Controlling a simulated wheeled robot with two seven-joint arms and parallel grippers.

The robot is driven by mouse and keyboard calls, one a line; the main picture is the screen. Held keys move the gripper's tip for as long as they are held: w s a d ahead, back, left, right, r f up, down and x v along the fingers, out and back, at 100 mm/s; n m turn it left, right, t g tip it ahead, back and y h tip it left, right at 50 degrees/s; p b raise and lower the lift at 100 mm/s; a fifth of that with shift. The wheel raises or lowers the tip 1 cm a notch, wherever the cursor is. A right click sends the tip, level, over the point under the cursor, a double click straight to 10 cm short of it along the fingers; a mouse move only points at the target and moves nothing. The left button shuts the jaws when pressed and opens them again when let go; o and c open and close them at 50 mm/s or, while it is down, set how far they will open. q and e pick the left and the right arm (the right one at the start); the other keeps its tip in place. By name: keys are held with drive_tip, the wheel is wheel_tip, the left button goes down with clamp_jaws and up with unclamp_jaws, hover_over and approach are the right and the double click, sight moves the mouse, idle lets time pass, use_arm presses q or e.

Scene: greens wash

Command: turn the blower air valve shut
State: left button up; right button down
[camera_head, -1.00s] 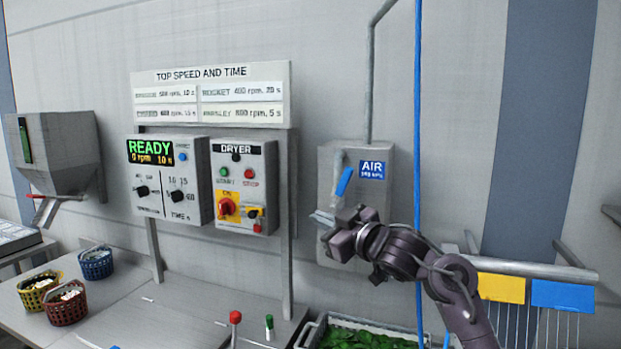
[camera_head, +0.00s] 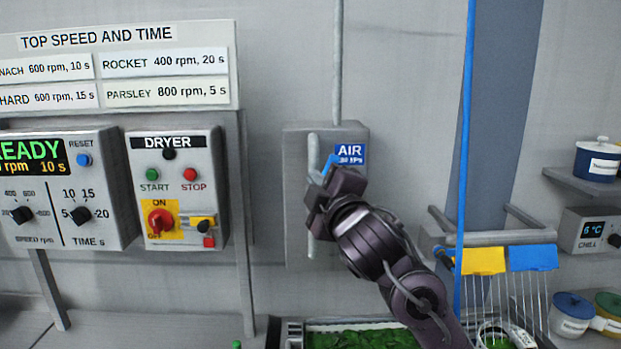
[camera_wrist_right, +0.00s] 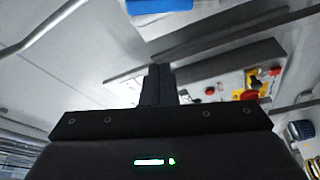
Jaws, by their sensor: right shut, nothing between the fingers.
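The blower air valve is on the grey AIR box (camera_head: 293,200) on the wall, with a vertical grey pipe (camera_head: 314,245) in front of it. Its blue handle (camera_head: 331,161) shows just above my right gripper, and the rest is hidden behind the gripper. My right gripper (camera_head: 318,188) is shut and empty, in front of the box and right at the handle's lower part; I cannot tell if they touch. In the right wrist view, the shut fingers (camera_wrist_right: 158,84) point toward a blue piece at the top edge, handle or label unclear. My left gripper is out of view.
The dryer panel (camera_head: 137,190) with its red switch is left of the box. A blue hose (camera_head: 464,140) hangs to the right. A rail with yellow and blue tags (camera_head: 532,257) is at lower right. A crate of greens (camera_head: 290,335) stands below.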

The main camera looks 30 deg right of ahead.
drive_tip(key=p+x, duration=0.3)
drive_tip(key=x, duration=0.5)
drive_tip(key=s+d+p, duration=0.1)
drive_tip(key=d+f, duration=0.1)
drive_tip(key=d, duration=0.1)
drive_tip(key=shift+s+f+p, duration=0.2)
drive_tip(key=shift+s+p, duration=0.2)
drive_tip(key=shift+d, duration=0.1)
